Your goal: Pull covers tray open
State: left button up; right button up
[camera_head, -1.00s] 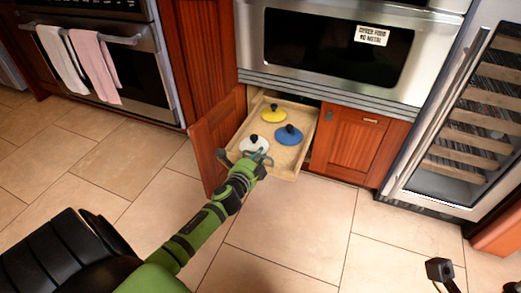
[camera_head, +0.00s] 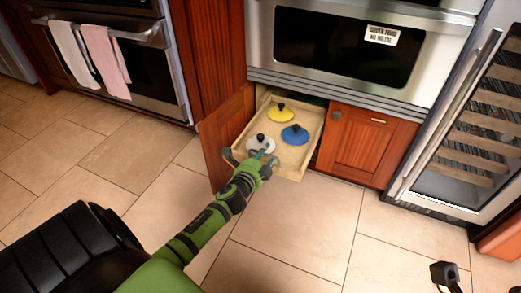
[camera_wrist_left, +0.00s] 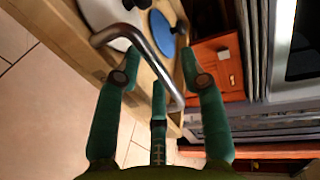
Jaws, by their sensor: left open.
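The covers tray is a light wooden pull-out tray (camera_head: 292,168) standing out of the open cabinet below the microwave. It bears a yellow lid (camera_head: 281,112), a blue lid (camera_head: 295,134) and a white lid (camera_head: 261,143), each with a dark knob. My left gripper (camera_head: 262,158) is at the tray's front edge, near the white lid. In the left wrist view a metal bar handle (camera_wrist_left: 150,52) on the tray front runs between the spread, open fingers of my left gripper (camera_wrist_left: 155,65). Whether a finger touches it I cannot tell.
An open cabinet door (camera_head: 226,137) stands just left of the tray. A closed cabinet door (camera_head: 365,150) is to its right, and the microwave (camera_head: 340,45) is above. A wine cooler (camera_head: 465,130) is at far right. The tiled floor (camera_head: 290,215) before the tray is clear.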

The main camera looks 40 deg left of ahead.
pick_arm(q)
jog(key=v, duration=1.1)
jog(key=shift+s, duration=0.4)
jog(key=shift+r, duration=0.15)
